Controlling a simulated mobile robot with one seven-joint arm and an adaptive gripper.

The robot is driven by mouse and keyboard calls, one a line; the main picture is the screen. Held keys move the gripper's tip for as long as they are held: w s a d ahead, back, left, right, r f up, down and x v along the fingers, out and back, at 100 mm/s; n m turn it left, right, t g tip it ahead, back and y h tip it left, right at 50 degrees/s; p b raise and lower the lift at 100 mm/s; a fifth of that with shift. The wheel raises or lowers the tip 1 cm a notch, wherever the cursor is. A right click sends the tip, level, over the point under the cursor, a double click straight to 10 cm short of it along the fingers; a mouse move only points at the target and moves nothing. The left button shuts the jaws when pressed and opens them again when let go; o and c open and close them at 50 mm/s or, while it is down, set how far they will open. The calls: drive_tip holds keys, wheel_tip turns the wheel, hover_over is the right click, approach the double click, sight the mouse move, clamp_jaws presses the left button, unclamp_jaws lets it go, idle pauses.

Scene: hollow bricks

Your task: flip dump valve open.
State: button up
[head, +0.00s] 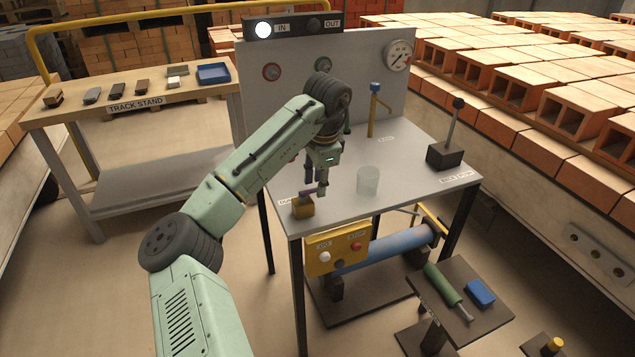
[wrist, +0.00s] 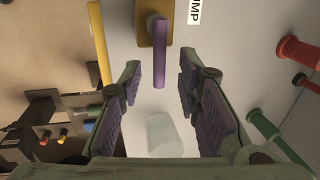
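The dump valve has a brass-yellow block (head: 303,208) at the table's front left corner; its purple lever (head: 308,191) points right, roughly level. In the wrist view the block (wrist: 144,30) is at the top, and the lever (wrist: 160,58) reaches down from it toward the gap between my fingertips. A label ending in "UMP" (wrist: 194,10) is beside it. My gripper (head: 316,186) is open, fingers pointing down at the lever's free end. The wrist view shows my gripper (wrist: 159,80) with fingers apart on either side; contact is not visible.
A clear cylinder (head: 368,181) stands right of the valve. A blue-topped post (head: 373,108) and a black lever box (head: 446,155) are further right. An upright panel (head: 300,85) with a gauge (head: 398,55) closes the back. The table front between valve and lever box is mostly free.

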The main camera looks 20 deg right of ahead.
wheel_tip(320, 180, up, 11)
drive_tip(key=s, duration=0.2)
drive_tip(key=shift+r, duration=0.15)
drive_tip(key=shift+s+d, duration=0.1)
